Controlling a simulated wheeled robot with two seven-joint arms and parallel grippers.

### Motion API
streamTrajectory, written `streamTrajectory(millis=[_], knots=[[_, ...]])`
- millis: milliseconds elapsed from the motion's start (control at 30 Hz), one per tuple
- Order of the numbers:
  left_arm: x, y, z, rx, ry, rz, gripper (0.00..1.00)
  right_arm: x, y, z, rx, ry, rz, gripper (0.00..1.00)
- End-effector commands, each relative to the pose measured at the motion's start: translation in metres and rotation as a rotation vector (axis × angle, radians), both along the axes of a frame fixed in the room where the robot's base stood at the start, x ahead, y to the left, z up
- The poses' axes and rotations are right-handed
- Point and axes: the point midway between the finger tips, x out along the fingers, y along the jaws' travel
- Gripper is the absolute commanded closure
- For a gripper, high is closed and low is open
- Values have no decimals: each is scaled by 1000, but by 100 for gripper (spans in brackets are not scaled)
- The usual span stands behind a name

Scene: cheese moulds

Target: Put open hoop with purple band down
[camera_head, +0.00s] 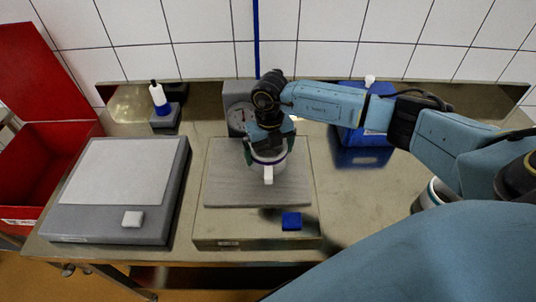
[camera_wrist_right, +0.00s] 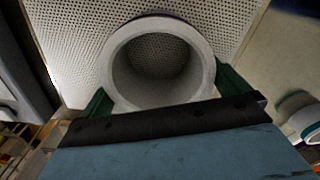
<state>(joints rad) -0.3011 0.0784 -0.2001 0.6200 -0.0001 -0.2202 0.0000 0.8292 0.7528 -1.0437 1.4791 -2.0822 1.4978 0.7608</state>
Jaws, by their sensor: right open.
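The open hoop (camera_head: 268,172) is a white ring with a small white tab at its front in the head view. It appears to stand upright on the grey perforated plate (camera_head: 225,180) in the middle of the table. In the right wrist view the hoop (camera_wrist_right: 116,62) shows its round opening, with the plate's holes visible through it. A thin dark purple edge shows at its far rim. My right gripper (camera_head: 269,150) is over the hoop, its green fingers on either side. The fingers are open in the right wrist view (camera_wrist_right: 165,95). My left gripper is out of view.
A grey slab with a pale sheet (camera_head: 115,170) lies left. A dial gauge (camera_head: 239,117) stands behind the plate. A blue bin (camera_head: 360,155) is behind right. Another white hoop with a teal band (camera_wrist_right: 302,122) stands right, partly hidden.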

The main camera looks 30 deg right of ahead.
Motion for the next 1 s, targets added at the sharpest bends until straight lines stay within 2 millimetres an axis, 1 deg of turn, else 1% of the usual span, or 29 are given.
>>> streamTrajectory(millis=[33,133,367,600,667,867,967,1000], knots=[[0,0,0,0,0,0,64,0,0,-6,0,2,-1,0],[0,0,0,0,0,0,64,0,0,-14,0,0,1,0],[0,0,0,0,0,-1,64,0,0,-15,0,0,1,0],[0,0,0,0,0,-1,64,0,0,-15,0,-1,1,31],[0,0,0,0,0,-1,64,0,0,-14,0,-1,1,38],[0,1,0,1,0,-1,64,1,0,-12,1,-2,0,38],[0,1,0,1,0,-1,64,1,0,-3,0,-4,0,38],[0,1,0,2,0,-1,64,1,-1,4,0,-5,0,38]])
